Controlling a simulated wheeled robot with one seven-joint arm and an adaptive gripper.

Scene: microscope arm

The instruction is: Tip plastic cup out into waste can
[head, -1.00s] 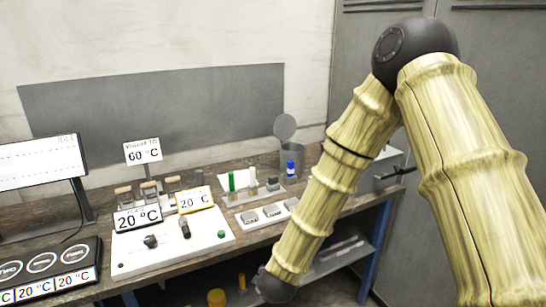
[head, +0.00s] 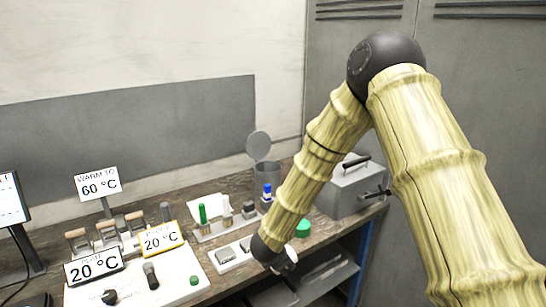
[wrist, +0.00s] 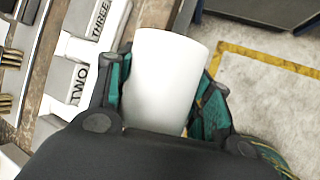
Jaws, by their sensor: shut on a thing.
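The white plastic cup (wrist: 168,75) fills the middle of the wrist view, between the teal-padded fingers of my gripper (wrist: 170,88). The fingers are shut on its sides. Its inside is not visible. In the head view, my gripper is mostly hidden by my arm, near the bench's front edge; a small white part there may be the cup. A grey can (head: 267,174) with its round lid (head: 258,145) raised stands at the back of the bench and looks like the waste can. My gripper is in front of it, apart from it.
A blue-capped bottle (head: 267,192) stands just in front of the can. A green-capped tube (head: 203,213) is in a rack to the left. A grey metal box (head: 352,188) stands right of the can. Blocks marked TWO (wrist: 77,85) and THREE lie left of the cup.

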